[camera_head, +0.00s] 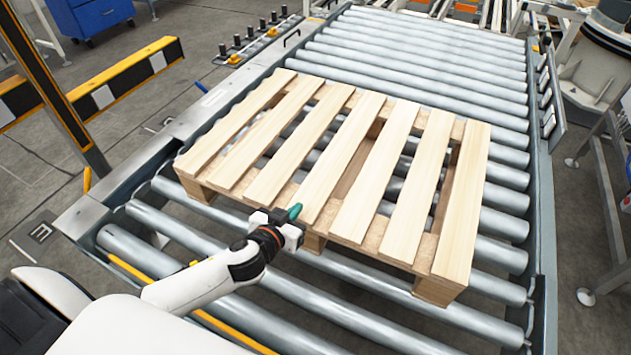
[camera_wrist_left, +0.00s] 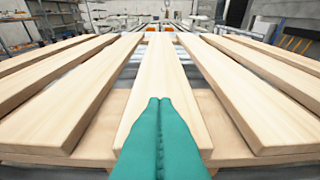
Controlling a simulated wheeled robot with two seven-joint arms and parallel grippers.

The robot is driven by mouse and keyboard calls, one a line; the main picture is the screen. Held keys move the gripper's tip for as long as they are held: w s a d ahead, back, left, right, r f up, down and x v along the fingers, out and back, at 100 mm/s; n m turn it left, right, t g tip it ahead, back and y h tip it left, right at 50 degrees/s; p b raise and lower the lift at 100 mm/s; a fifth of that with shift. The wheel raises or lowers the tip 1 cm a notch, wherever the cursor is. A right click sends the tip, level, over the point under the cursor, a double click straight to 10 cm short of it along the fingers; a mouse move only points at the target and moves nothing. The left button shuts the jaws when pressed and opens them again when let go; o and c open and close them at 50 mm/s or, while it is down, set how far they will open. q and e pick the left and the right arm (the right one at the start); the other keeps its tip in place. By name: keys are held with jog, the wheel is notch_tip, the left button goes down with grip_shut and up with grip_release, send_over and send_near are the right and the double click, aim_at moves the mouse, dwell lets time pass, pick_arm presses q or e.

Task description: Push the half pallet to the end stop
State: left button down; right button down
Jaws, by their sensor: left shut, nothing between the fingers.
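The half pallet (camera_head: 318,163), light wood with several top slats, lies on the metal roller conveyor (camera_head: 425,68), slightly turned relative to the rollers. My left gripper (camera_head: 295,211) is at the pallet's near edge, close to the middle slats. In the left wrist view its green fingertips (camera_wrist_left: 159,108) are pressed together, with nothing between them, over the near end of a middle slat (camera_wrist_left: 160,75). I cannot tell whether they touch the wood. My right gripper is not in view. I cannot make out an end stop for certain.
Bare rollers lie beyond the pallet and in front of it. Metal side rails (camera_head: 543,200) border the conveyor. A yellow-black barrier (camera_head: 110,85) and a blue cabinet (camera_head: 92,17) stand at the left. A white machine base (camera_head: 592,65) stands at the right.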

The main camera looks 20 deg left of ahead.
aim_at(314, 190)
pick_arm(q)
jog(key=w+p, duration=0.1)
jog(key=w, duration=0.8)
jog(key=shift+w+d+r, duration=0.1)
jog(key=shift+w+d, duration=0.05)
jog(key=shift+w, duration=0.2)
jog(key=shift+w+f, duration=0.2)
jog(key=shift+f, duration=0.6)
jog(key=shift+f+b, duration=0.15)
jog(key=shift+b, duration=0.25)
jog(key=shift+s, duration=0.15)
